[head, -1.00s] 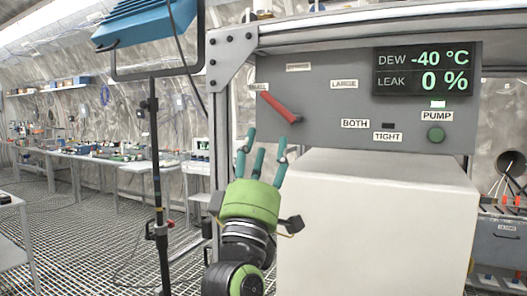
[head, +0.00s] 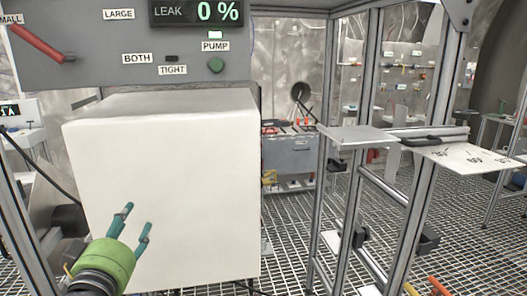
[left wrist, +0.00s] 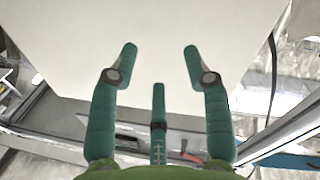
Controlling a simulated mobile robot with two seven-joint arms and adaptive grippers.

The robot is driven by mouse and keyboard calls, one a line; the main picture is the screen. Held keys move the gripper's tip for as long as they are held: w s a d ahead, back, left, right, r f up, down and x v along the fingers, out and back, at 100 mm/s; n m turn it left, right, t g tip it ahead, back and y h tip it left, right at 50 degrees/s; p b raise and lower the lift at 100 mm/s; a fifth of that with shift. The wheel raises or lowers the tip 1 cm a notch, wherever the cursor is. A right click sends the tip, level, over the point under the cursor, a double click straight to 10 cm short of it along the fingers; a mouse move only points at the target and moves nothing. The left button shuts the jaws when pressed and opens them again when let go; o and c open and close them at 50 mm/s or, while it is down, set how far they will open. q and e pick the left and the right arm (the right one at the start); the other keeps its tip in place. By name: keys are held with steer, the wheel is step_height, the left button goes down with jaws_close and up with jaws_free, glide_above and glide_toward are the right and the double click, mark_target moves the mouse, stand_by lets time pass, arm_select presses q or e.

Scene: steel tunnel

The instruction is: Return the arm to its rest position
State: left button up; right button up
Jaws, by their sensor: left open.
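My left gripper (head: 134,232) has a green body and teal fingers. In the head view it is at the lower left, in front of the white box (head: 165,190) under the grey panel. In the left wrist view its fingers (left wrist: 160,58) are spread apart with nothing between them, and the pale box face (left wrist: 155,25) fills the background. Whether the fingers touch the box cannot be told. My right gripper is not in view.
The grey panel (head: 110,45) carries a red lever (head: 38,42), a green pump button (head: 216,65) and a display (head: 200,11). Metal frame posts (head: 372,100) and a small shelf (head: 357,136) stand to the right. Open grated floor (head: 470,230) lies beyond.

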arm_select(q)
steer(key=s+d+f+m+g+h, duration=0.1)
steer(key=s+d+f+m+g, duration=0.15)
steer(key=f, duration=0.55)
steer(key=s+d+f+m+g, duration=0.1)
steer(key=s+f+g, duration=0.25)
steer(key=f, duration=0.45)
steer(key=s+d+f+m+g+h, duration=0.15)
steer(key=s+f, duration=0.25)
steer(key=f, duration=0.4)
steer(key=s+d+f+m+g, duration=0.2)
steer(key=s+f+m+g, duration=0.35)
steer(key=s+f, duration=0.85)
steer(key=s+f+n+g, duration=0.1)
steer(key=s+f+g, duration=0.15)
steer(key=f, duration=0.85)
steer(key=s+f+n+g, duration=0.1)
steer(key=s+f, duration=0.2)
steer(key=f, duration=0.8)
steer(key=s+a+f+g, duration=0.1)
steer(key=s+a+f, duration=0.1)
steer(key=s+f, duration=1.1)
steer(key=shift+s+a+f+m+y, duration=0.25)
steer(key=shift+s+a+m+y, duration=0.15)
steer(key=shift+s, duration=0.6)
